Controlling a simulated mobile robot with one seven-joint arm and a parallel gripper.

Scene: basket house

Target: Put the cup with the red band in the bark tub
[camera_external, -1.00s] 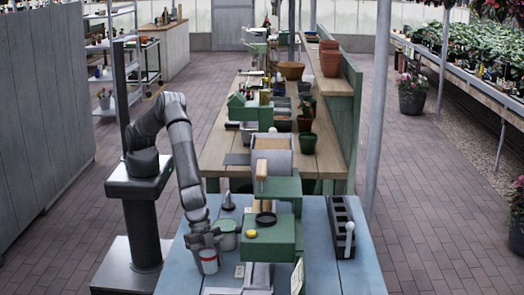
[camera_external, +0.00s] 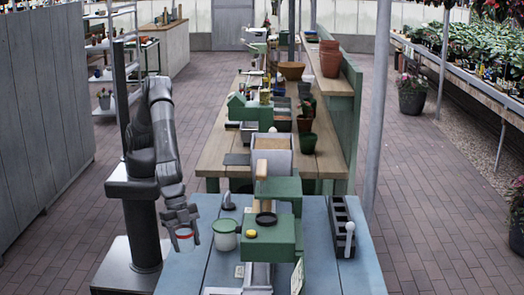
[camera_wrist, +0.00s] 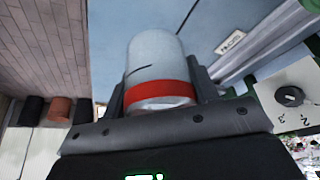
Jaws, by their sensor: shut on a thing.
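The white cup with the red band (camera_external: 184,245) is held in my gripper (camera_external: 183,230), near the left edge of the blue table. In the wrist view the cup (camera_wrist: 158,62) sits between the two dark fingers of my gripper (camera_wrist: 160,92), with its red band close to the palm. The fingers are shut on it. A pale tub with a green rim (camera_external: 225,240) stands on the table just right of the cup, apart from it. A grey bin with brown filling (camera_external: 272,158) stands farther back. I cannot tell which of these is the bark tub.
A green machine (camera_external: 272,240) with a yellow button stands right of the pale tub. A black cell tray (camera_external: 340,228) lies at the table's right. The blue table (camera_external: 205,270) is bare at its front left. A knob panel (camera_wrist: 290,97) shows in the wrist view.

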